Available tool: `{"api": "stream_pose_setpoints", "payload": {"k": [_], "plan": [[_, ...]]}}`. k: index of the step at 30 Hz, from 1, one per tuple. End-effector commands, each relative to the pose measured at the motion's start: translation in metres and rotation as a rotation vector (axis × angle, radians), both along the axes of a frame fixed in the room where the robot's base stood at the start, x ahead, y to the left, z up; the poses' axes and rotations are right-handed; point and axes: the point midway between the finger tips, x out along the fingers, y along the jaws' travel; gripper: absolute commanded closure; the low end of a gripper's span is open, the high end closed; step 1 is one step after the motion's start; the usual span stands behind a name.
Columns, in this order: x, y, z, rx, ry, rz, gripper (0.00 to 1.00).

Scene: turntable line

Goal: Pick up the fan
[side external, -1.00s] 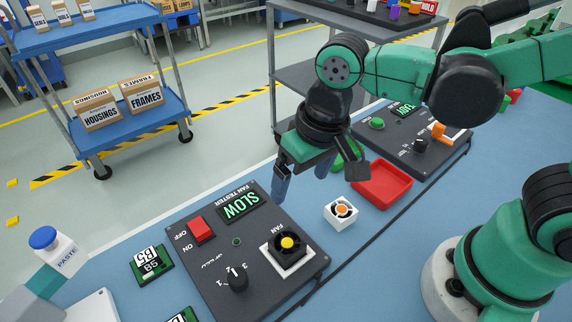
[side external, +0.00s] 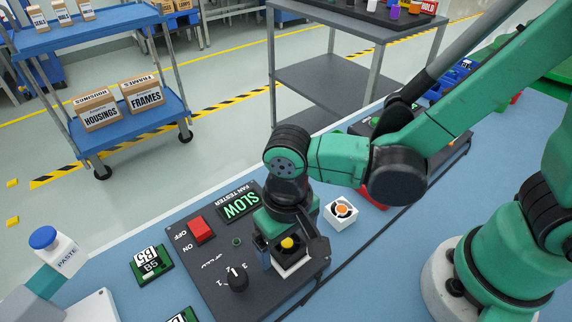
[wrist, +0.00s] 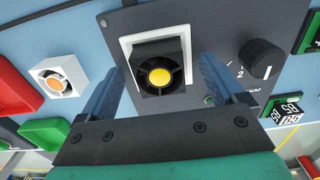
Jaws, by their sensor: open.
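A black fan with a yellow hub (side external: 288,244) sits in the white square frame (wrist: 128,48) on the dark fan tester (side external: 205,262). In the wrist view the fan (wrist: 160,76) shows between the two blue fingers. My gripper (side external: 288,250) is open, with a finger on either side of the fan. The wrist view shows my gripper (wrist: 158,84) with a gap between each finger and the fan. A second fan, white with an orange hub (side external: 341,211), lies on the blue bench to the right of the tester; it also shows in the wrist view (wrist: 58,80).
The tester has a red switch (side external: 201,230), a screen reading SLOW (side external: 238,206) and a black knob (side external: 236,279). A red tray (side external: 374,197) is partly hidden behind my arm. A green B5 board (side external: 151,264) and a paste bottle (side external: 55,250) stand at left.

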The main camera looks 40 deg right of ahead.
Motion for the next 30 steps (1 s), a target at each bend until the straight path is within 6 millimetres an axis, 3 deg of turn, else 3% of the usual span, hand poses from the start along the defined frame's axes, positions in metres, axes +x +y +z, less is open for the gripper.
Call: {"api": "stream_pose_setpoints", "payload": {"k": [6, 15, 25, 30], "plan": [[0.0, 0.0, 0.0, 0.0, 0.0, 0.0, 0.13], [0.0, 0.0, 0.0, 0.0, 0.0, 0.0, 0.99], [0.0, 0.0, 0.002, 0.0, 0.0, 0.0, 1.0], [0.0, 0.0, 0.012, 0.0, 0.0, 0.0, 1.0]]}}
